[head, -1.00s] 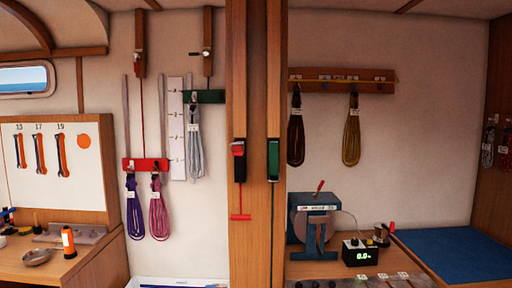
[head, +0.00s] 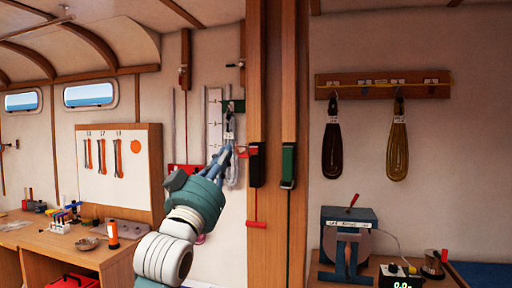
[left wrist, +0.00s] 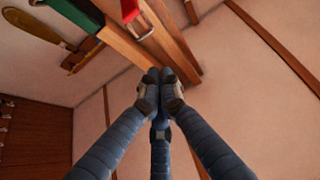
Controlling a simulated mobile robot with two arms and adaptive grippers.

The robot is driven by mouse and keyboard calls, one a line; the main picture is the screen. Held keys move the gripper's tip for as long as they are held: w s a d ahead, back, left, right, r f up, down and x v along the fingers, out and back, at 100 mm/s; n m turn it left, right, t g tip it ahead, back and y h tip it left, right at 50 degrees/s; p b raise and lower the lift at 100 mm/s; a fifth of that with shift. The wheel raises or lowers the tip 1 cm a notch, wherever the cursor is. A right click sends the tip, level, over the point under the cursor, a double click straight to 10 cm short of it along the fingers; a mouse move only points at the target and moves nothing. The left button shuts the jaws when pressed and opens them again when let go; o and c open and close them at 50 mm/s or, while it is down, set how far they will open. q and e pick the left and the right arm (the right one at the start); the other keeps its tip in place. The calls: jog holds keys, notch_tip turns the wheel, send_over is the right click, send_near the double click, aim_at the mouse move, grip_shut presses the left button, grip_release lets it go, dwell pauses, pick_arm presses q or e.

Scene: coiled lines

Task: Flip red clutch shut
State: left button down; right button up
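The red clutch (head: 257,168) is a dark body on the wooden post, with a red lever (head: 245,154) at its top that sticks out to the left. In the left wrist view the red clutch (left wrist: 132,12) shows at the top edge, partly cut off. My left gripper (head: 231,148) is raised just left of the clutch, with its fingertips close to the lever; I cannot tell if they touch. In the left wrist view the fingertips of my left gripper (left wrist: 160,82) are together, with nothing seen between them, apart from the clutch. My right gripper is not in view.
A green clutch (head: 288,165) sits right of the red one, also in the left wrist view (left wrist: 72,14). A red T-handle (head: 257,224) hangs below the red clutch. A grey coil (head: 230,125) hangs behind my fingers. A workbench (head: 55,245) stands left.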

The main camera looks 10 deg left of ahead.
pick_arm(q)
jog(key=r, duration=0.1)
notch_tip(320, 180, up, 6)
jog(key=p, duration=0.4)
send_over(236, 146)
jog(key=s+d, duration=0.1)
jog(key=s, duration=0.3)
jog(key=f, duration=0.2)
jog(key=w+f+p, duration=0.1)
jog(key=f, duration=0.1)
jog(key=shift+w+f, duration=0.1)
jog(key=shift+w, duration=0.05)
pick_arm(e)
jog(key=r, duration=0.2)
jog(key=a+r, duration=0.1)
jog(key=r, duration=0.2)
pick_arm(q)
jog(key=shift+f, duration=0.15)
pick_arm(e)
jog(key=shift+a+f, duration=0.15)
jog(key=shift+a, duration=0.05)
pick_arm(q)
jog(key=shift+f+b, duration=0.3)
jog(key=shift+f, duration=0.05)
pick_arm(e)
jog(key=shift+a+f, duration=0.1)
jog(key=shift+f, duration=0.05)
